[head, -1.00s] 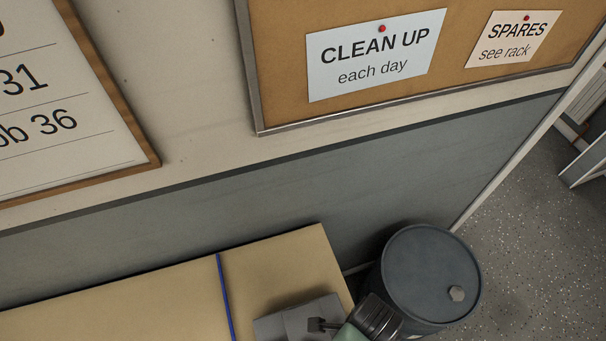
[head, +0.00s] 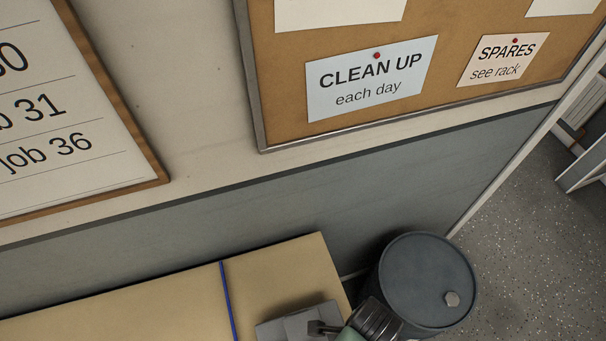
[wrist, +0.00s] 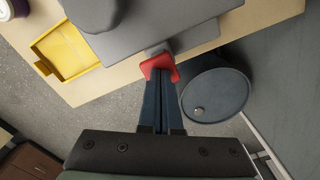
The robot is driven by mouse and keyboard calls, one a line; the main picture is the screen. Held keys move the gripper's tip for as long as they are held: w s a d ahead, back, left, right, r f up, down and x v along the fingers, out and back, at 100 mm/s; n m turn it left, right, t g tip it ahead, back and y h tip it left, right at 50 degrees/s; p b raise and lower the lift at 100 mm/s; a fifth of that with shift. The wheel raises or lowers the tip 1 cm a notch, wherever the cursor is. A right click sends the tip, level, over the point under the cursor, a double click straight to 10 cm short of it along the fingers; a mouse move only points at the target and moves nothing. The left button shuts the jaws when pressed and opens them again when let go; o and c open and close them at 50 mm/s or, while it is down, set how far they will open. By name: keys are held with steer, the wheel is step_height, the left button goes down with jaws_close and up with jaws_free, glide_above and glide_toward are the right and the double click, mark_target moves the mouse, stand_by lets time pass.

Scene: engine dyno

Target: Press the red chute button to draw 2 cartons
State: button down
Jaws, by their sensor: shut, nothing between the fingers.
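The red chute button (wrist: 160,66) shows in the wrist view, at the edge of a grey block on the bench's front side. My gripper (wrist: 160,85) is shut and empty, its two dark fingers side by side. The fingertips point at the button and overlap its lower part in the picture; I cannot tell whether they touch it. No carton can be made out. In the head view the button and my fingertips do not show.
The tan bench (head: 120,305) with a blue stripe runs along the wall. A dark drum (head: 425,285) stands at its end, and also close to the right of my fingers in the wrist view (wrist: 215,92). A yellow tray (wrist: 45,62) lies on the bench. Speckled floor is open at right.

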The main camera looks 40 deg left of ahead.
steer(key=shift+r+p, duration=2.15)
steer(key=shift+r, duration=0.15)
steer(key=w+d+r+n+t+h+b, duration=0.1)
steer(key=w+d+r+n+t+b, duration=0.2)
steer(key=w+r, duration=0.5)
steer(key=w+d+r+n+t+b, duration=0.1)
steer(key=w+d+r+t+b, duration=0.15)
steer(key=w+r+t, duration=0.6)
steer(key=w+a+r+n+t+b, duration=0.15)
steer(key=w+r, duration=0.25)
steer(key=r, duration=0.4)
steer(key=w+r+n+t+b, duration=0.2)
steer(key=w+r, duration=0.2)
steer(key=r, duration=0.3)
steer(key=s+a+r+n+t+b, duration=0.1)
steer(key=s+r+t, duration=0.3)
steer(key=r, duration=0.6)
steer(key=s+a+r+n+t+b, duration=0.1)
steer(key=s+r+t, duration=0.3)
steer(key=r, duration=0.5)
steer(key=s+a+r+n+t+y+b, duration=0.1)
steer(key=s+a+r+n+t+b, duration=0.1)
steer(key=s+r, duration=0.5)
step_height(320, 180, up, 4)
steer(key=shift+f+n+t+b, duration=0.15)
steer(key=shift+n+t+b, duration=0.7)
steer(key=shift+t, duration=0.35)
